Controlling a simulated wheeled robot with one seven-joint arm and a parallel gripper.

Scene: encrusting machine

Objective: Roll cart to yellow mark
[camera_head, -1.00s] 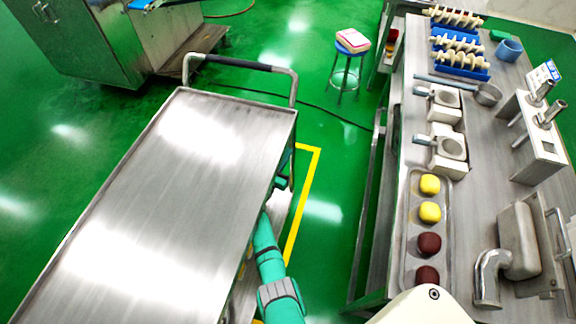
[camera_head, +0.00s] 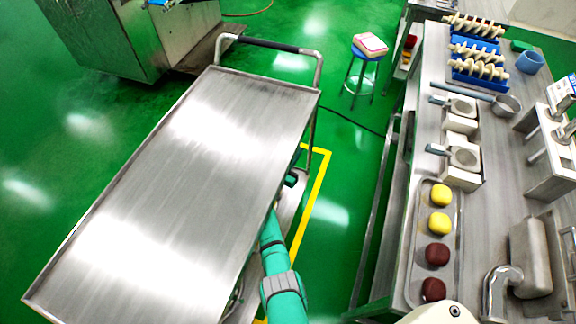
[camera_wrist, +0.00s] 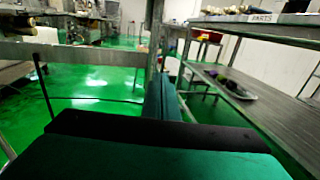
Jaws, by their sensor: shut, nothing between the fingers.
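The steel cart (camera_head: 180,170) fills the left half of the head view, its handle (camera_head: 270,46) at the far end. The yellow mark (camera_head: 318,190) is a line on the green floor along the cart's right side, with a corner near the handle end; part of it is hidden by the cart and my arm. My teal arm reaches up along the cart's right side. My gripper (camera_wrist: 164,88) shows in the wrist view as shut teal fingers with nothing between them, near a grey upright post. Whether it touches the cart I cannot tell.
A long steel worktable (camera_head: 405,260) with molds, yellow and dark red pieces stands at the right. A blue stool (camera_head: 367,55) bearing a pink-and-white item stands beyond the mark. A steel machine (camera_head: 110,40) is at the upper left. Green floor is open between cart and worktable.

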